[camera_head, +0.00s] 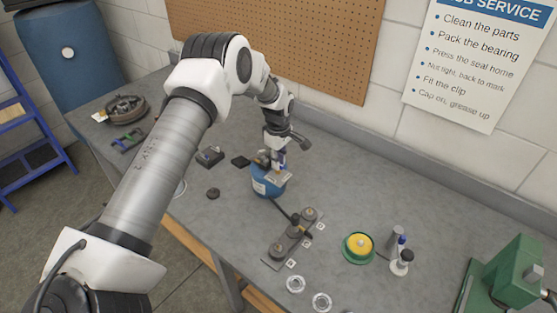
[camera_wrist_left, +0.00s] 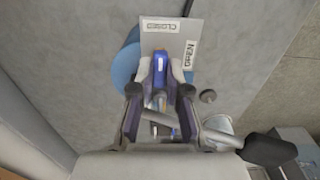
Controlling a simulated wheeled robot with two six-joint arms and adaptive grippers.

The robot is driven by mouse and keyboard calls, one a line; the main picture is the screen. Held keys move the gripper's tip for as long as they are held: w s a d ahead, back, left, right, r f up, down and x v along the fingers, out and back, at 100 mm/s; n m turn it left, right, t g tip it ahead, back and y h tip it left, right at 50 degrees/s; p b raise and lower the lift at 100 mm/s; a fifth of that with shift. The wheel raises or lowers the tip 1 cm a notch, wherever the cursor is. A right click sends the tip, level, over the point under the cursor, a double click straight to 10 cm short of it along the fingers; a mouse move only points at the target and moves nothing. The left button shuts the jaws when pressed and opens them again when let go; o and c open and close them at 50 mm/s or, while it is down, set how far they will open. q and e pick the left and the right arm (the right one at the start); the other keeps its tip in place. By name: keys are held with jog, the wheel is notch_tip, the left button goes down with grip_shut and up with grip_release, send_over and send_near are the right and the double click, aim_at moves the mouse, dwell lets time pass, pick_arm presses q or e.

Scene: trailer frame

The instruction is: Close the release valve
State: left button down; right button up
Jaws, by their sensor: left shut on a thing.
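The release valve shows as a blue lever (camera_wrist_left: 159,72) in front of a grey plate (camera_wrist_left: 172,42) with a CLOSED label at its far edge and an OPEN label at its right side. In the wrist view the lever points up the picture, roughly toward CLOSED. A blue canister (camera_head: 268,188) stands below the plate on the bench, and part of it shows left of the plate in the wrist view (camera_wrist_left: 123,66). My left gripper (camera_head: 277,160) is shut on the lever, one finger on each side; its fingers (camera_wrist_left: 160,84) hide part of it. My right gripper is not in view.
A grey block with upright posts (camera_head: 290,235) lies right of the canister. Beyond are a green dish with a yellow part (camera_head: 358,247), small bottles (camera_head: 402,258) and a green machine (camera_head: 515,270). Dark blocks (camera_head: 210,156) and a round part (camera_head: 125,108) lie left.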

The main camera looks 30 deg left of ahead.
pick_arm(q)
jog(key=c, duration=1.3)
grip_release()
jog(key=shift+s+f, duration=0.25)
jog(key=shift+c, duration=0.2)
jog(key=shift+o, duration=1)
jog(key=shift+w, duration=0.1)
jog(key=shift+w+a, duration=0.1)
jog(key=shift+r, duration=0.1)
notch_tip(320, 180, up, 12)
